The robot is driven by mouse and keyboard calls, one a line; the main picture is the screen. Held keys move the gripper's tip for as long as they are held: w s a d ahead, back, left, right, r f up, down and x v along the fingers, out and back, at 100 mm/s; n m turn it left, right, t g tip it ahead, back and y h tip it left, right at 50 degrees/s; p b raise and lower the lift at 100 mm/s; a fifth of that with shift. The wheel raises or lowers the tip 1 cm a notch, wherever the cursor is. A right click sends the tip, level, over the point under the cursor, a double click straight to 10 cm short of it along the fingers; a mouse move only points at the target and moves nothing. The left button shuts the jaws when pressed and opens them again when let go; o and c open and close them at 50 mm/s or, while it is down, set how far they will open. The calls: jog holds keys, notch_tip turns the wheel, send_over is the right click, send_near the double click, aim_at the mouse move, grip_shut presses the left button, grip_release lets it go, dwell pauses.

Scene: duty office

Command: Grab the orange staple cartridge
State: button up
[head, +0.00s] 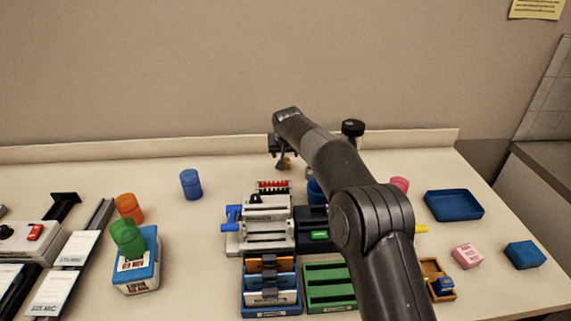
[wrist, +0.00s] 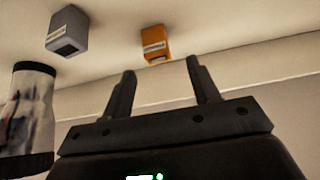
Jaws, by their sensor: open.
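The orange staple cartridge (wrist: 154,43) is a small block with a pale label and a dark opening, on the pale tabletop in the wrist view. In the head view a small orange patch (head: 285,163) shows just below my gripper (head: 277,150), partly hidden by it. In the wrist view my gripper (wrist: 163,82) is open with nothing between its fingers. The cartridge lies beyond the fingertips, roughly in line with the gap, apart from both fingers.
A grey cartridge (wrist: 69,30) lies left of the orange one in the wrist view, and a jar-like object (wrist: 28,110) stands at far left. In the head view a grey machine (head: 265,240), a blue rack (head: 270,310) and a green tray (head: 328,287) fill the middle front.

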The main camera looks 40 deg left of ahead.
aim_at(285, 158)
jog(key=shift+x, duration=2.65)
jog(key=shift+s+d+f, duration=0.1)
jog(key=shift+d, duration=0.1)
jog(key=shift+c, duration=0.4)
jog(key=c, duration=1)
